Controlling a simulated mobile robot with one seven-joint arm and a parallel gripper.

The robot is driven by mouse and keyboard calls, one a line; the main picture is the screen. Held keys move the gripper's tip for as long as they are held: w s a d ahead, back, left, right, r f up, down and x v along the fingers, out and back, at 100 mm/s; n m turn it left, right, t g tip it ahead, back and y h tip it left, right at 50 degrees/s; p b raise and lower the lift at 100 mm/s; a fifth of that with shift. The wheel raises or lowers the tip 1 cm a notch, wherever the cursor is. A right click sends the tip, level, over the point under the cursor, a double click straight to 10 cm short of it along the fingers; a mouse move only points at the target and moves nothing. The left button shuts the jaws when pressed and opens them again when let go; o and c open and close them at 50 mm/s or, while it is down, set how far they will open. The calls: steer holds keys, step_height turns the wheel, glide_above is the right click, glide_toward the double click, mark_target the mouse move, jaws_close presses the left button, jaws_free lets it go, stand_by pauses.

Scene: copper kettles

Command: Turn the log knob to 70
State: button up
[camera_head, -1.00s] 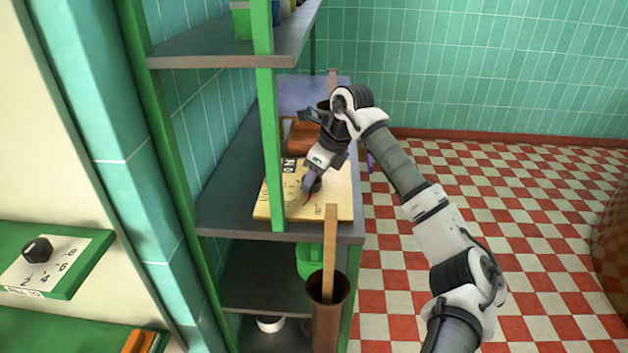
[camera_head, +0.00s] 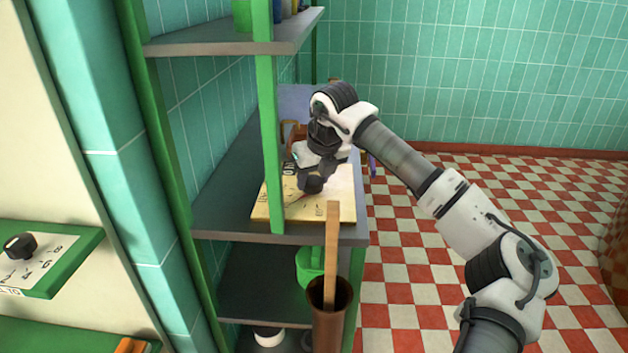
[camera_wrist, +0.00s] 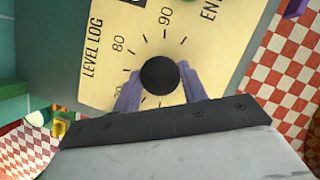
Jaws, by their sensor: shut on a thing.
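The log knob (camera_wrist: 160,75) is a round black knob on a cream dial plate (camera_wrist: 105,60) lettered "LEVEL LOG", with 80 and 90 readable beside its tick marks. In the head view the plate (camera_head: 275,211) lies on a grey shelf. My gripper (camera_wrist: 159,84) has its two purple fingers on either side of the knob, shut on it. The fingers and the gripper body hide the lower part of the scale. I cannot make out which mark the knob points to. In the head view my gripper (camera_head: 314,181) reaches down over the plate and largely covers the knob.
A brown pot (camera_head: 328,312) with an upright wooden slat (camera_head: 332,250) stands in front. Another black knob (camera_head: 20,246) sits on a green-edged panel at far left.

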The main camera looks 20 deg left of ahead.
stand_by(0.4)
steer(key=o, duration=1)
steer(key=v, duration=1.4)
steer(key=shift+f+b, duration=0.1)
steer(key=shift+b, duration=0.25)
